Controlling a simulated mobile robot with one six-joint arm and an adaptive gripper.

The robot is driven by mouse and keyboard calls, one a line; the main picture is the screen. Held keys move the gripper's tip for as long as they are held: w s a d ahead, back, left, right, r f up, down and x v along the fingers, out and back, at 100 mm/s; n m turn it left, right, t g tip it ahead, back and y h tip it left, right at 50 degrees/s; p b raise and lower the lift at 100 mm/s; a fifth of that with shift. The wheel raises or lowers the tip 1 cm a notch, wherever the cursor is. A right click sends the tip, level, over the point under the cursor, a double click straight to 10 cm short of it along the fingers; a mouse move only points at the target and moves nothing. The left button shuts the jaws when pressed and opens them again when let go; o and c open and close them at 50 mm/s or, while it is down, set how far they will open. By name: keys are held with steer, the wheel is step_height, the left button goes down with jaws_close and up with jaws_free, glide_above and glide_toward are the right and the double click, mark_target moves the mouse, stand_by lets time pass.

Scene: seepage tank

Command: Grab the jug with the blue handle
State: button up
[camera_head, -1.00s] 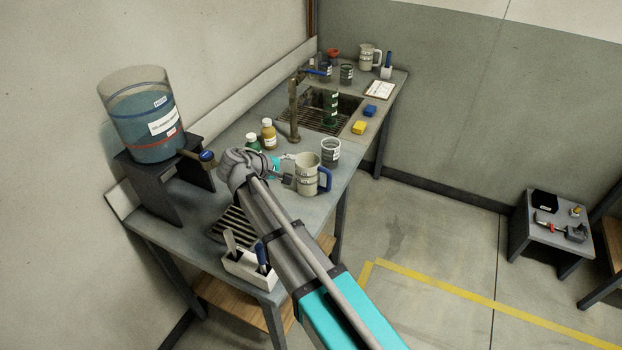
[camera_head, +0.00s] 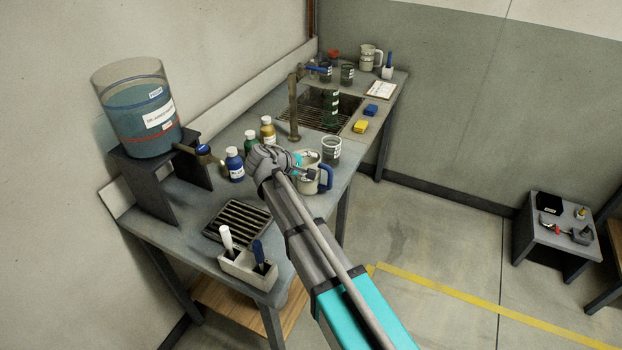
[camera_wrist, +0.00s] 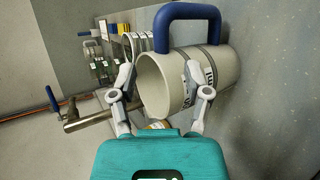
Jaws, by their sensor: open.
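The jug (camera_head: 309,184) is cream with a blue handle and stands on the bench's front right part in the head view, partly hidden by my arm. In the wrist view the jug (camera_wrist: 190,80) fills the middle, its mouth facing the camera and its blue handle (camera_wrist: 187,14) at the top. My gripper (camera_wrist: 165,92) is open, one finger to the left of the jug's rim and the other overlapping its side in the picture. I cannot tell whether either finger touches it. In the head view my gripper (camera_head: 301,172) is right beside the jug.
A grey beaker (camera_head: 331,150) stands just behind the jug. Several bottles, including a blue one (camera_head: 235,165), stand to the left. A tap (camera_head: 293,108) and sink lie farther back. A tank (camera_head: 140,115) on a stand and a tool holder (camera_head: 247,268) are at the left.

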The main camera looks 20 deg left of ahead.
mark_target(321, 166)
steer(key=shift+d+f, duration=0.1)
steer(key=b+x, duration=0.1)
steer(key=x, duration=0.1)
steer(key=b+x, duration=0.1)
steer(key=x, duration=0.1)
steer(key=shift+s+d+f, duration=0.1)
steer(key=shift+d, duration=0.2)
steer(key=shift+w+d+f+b, duration=0.15)
steer(key=shift+w+d+b, duration=0.05)
steer(key=shift+w+b, duration=0.2)
stand_by(0.3)
steer(key=shift+s, duration=0.1)
jaws_close()
